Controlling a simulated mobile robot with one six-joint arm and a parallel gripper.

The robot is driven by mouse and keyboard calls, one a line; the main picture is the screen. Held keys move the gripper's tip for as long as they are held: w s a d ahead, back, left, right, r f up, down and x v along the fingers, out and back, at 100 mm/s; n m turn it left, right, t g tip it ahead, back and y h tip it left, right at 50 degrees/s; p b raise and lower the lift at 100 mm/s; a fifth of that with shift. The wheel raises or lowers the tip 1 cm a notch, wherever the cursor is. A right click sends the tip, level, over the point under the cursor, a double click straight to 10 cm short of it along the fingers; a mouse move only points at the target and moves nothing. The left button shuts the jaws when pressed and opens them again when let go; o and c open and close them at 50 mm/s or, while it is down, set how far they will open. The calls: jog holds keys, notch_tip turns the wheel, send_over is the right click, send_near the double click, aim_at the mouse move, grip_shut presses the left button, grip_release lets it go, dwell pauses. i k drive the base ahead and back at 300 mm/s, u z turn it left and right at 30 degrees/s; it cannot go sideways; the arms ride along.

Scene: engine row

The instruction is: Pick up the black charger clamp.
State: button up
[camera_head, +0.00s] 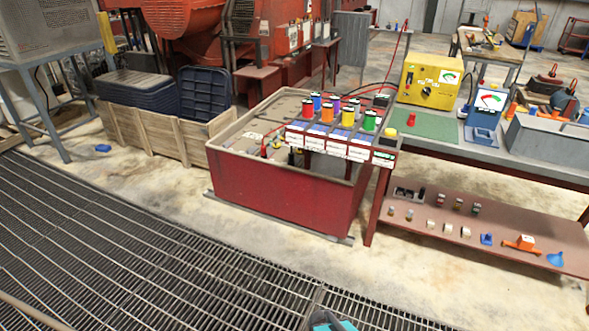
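A small dark upright piece (291,157), which looks like the black charger clamp, stands inside the open red bin (278,201), just below the rack of coloured spools. It is small and partly shaded, so I cannot be sure of it. A red clamp (264,151) stands to its left, with a thin red cable rising from it. The yellow charger (428,80) stands on the bench to the right, with red and black cables at its left. A teal and dark part, likely my gripper (331,321), is cut off at the bottom edge, well apart from the bin; its fingers are not clear.
The spool rack (340,141) overhangs the bin's right side. The bench has a green mat (424,124) and a blue meter (486,110); its lower shelf (475,228) holds small parts. A wooden crate (150,135) stands left of the bin. The floor grating (140,250) in front is clear.

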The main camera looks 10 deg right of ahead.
aim_at(292, 161)
jog(key=z, duration=0.05)
jog(key=k, duration=0.1)
jog(key=u, duration=0.45)
jog(key=i, duration=0.6)
jog(key=u, duration=0.6)
jog(key=i, duration=2.35)
jog(key=z, duration=0.35)
